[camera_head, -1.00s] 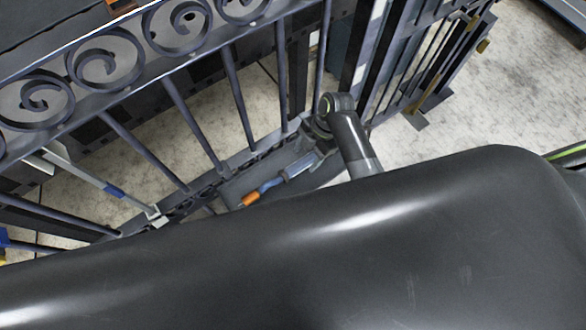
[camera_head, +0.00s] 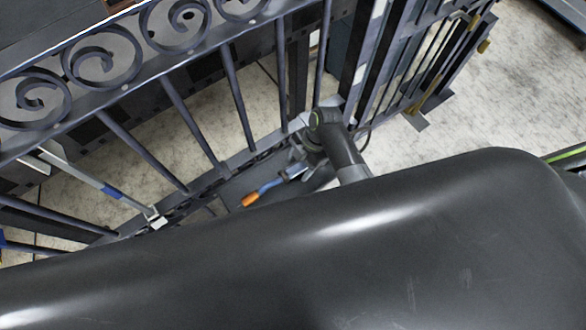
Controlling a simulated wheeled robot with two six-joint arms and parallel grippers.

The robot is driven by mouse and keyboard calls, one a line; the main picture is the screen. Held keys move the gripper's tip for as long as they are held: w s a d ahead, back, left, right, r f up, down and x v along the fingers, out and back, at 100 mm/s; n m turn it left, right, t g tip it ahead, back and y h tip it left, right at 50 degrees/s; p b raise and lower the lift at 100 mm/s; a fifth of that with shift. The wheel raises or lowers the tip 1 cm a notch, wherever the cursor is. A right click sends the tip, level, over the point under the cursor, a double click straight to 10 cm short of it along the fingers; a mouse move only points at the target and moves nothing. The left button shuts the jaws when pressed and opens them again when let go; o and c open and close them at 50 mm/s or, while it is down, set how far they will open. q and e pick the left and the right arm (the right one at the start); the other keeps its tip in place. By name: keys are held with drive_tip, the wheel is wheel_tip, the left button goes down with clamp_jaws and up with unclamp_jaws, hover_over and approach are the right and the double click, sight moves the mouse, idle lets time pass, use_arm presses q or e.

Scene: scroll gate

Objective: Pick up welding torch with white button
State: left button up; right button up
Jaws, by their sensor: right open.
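A tool with a blue body and an orange tip (camera_head: 265,188), which looks like a welding torch, lies on a dark surface behind the gate's lower rail. I cannot make out a white button on it. My right gripper (camera_head: 308,167) is open at the torch's right end, partly hidden under my own arm. I cannot tell whether it touches the torch. My left gripper is not in view.
A dark metal gate with scrolls (camera_head: 103,54) and upright bars crosses the left and middle. A silver and blue bar tool (camera_head: 108,190) shows at the left. More gate panels (camera_head: 425,55) stand at the upper right. Light concrete floor (camera_head: 480,110) is free at the right.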

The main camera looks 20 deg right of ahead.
sight(299, 165)
drive_tip(key=shift+f, duration=0.1)
idle(0.3)
drive_tip(key=c, duration=1.2)
drive_tip(key=shift+r, duration=0.2)
wheel_tip(299, 165, up, 10)
drive_tip(key=shift+f+p, duration=0.2)
drive_tip(key=shift+p, duration=0.9)
drive_tip(key=shift+r, duration=0.25)
